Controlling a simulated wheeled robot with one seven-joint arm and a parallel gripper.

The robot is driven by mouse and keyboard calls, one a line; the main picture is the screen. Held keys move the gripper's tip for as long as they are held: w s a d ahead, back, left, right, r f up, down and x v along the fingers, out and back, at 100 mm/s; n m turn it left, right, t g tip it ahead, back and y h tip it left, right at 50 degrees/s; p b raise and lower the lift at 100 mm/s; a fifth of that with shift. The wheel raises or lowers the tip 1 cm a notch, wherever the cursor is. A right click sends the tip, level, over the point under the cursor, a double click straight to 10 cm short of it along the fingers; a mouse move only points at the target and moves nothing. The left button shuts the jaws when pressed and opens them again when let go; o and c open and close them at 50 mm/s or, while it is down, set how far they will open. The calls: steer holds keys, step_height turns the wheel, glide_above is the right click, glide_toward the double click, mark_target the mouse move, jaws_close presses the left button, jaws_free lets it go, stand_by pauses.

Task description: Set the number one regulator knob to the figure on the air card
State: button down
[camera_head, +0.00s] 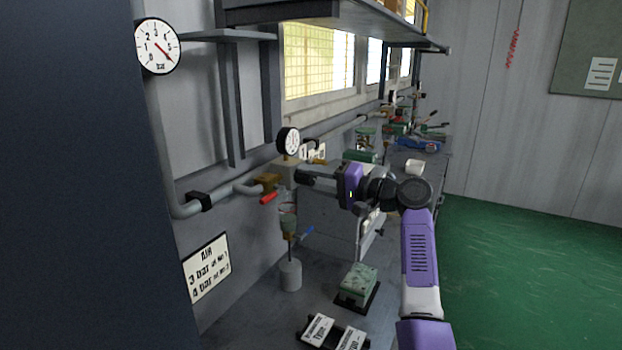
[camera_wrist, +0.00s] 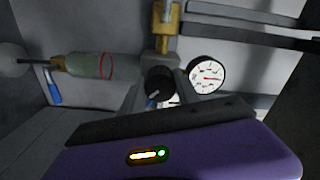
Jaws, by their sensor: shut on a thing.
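The air card (camera_head: 206,268) on the left wall reads 3 bar at No. 1 and 4 bar at No. 2. The regulator (camera_head: 286,172) is on the wall pipe, with a small round gauge (camera_head: 288,141) above it. In the wrist view its black knob (camera_wrist: 159,83), with a pale mark, lies between the fingers of my gripper (camera_wrist: 160,92).
A large bar gauge (camera_head: 157,47) hangs at the upper left, its red needle near 5. A red-handled valve (camera_head: 269,197) sits just left of my gripper. A blue lever (camera_head: 306,231), a green block (camera_head: 358,283) and white cards (camera_head: 318,329) are below. Green floor lies open at right.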

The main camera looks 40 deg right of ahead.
steer(key=c, duration=0.9)
jaws_free()
steer(key=b+v, duration=0.2)
steer(key=v, duration=0.5)
steer(key=shift+s, duration=0.35)
steer(key=shift+d, duration=0.15)
